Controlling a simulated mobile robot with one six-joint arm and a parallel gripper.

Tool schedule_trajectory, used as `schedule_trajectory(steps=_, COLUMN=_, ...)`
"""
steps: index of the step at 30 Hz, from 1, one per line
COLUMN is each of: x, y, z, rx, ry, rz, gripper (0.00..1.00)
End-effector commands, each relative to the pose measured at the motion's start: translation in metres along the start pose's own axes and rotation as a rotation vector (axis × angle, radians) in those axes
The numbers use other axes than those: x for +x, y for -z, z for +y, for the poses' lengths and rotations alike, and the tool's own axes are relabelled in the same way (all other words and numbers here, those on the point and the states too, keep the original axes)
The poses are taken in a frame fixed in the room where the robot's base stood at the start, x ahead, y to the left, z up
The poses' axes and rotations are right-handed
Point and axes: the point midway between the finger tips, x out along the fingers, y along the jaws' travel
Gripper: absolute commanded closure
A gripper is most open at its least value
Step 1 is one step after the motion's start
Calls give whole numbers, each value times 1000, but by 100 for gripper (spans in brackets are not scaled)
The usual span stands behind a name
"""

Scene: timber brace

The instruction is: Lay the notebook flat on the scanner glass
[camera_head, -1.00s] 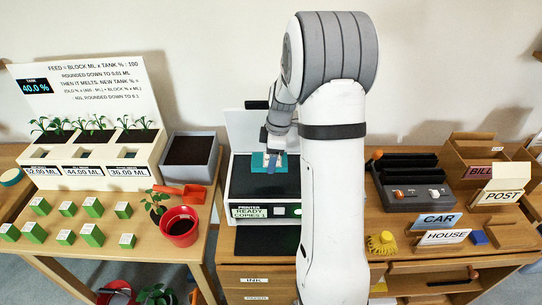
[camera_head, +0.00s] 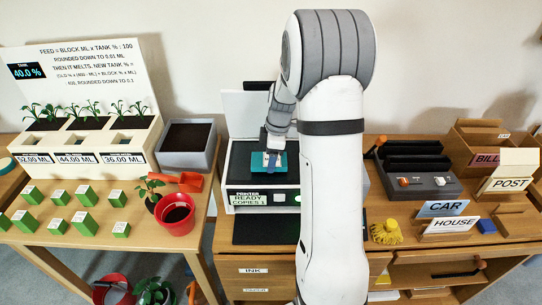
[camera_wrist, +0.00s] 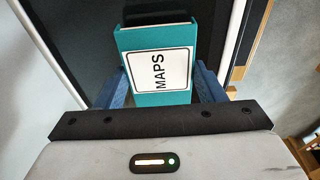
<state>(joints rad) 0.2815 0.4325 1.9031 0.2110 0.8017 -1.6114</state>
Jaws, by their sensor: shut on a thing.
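The notebook (camera_wrist: 155,40) is teal with a white label reading MAPS. My gripper (camera_wrist: 163,88) is shut on its near end, with one blue finger at each side. In the head view my gripper (camera_head: 272,158) holds it over the dark scanner glass (camera_head: 240,172) on top of the white printer. The scanner lid (camera_head: 245,110) stands open behind. The wrist view shows the dark glass (camera_wrist: 85,30) under and beside the notebook. I cannot tell whether the notebook touches the glass. My arm hides the right part of the printer.
The printer display (camera_head: 263,199) reads READY, COPIES 1. A grey planter (camera_head: 186,160) and a red pot (camera_head: 175,216) stand to the left.

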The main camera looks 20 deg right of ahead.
Motion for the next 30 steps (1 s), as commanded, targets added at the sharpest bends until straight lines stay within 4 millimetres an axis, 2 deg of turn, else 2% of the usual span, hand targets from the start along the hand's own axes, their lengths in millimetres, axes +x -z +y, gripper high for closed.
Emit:
schedule_trajectory(steps=26, x=11, y=-1, z=0, rx=-2, ry=0, rz=0, gripper=60)
schedule_trajectory(steps=27, x=11, y=-1, z=0, rx=-2, ry=0, rz=0, gripper=35)
schedule_trajectory(steps=30, x=11, y=-1, z=0, rx=-2, ry=0, rz=0, gripper=27)
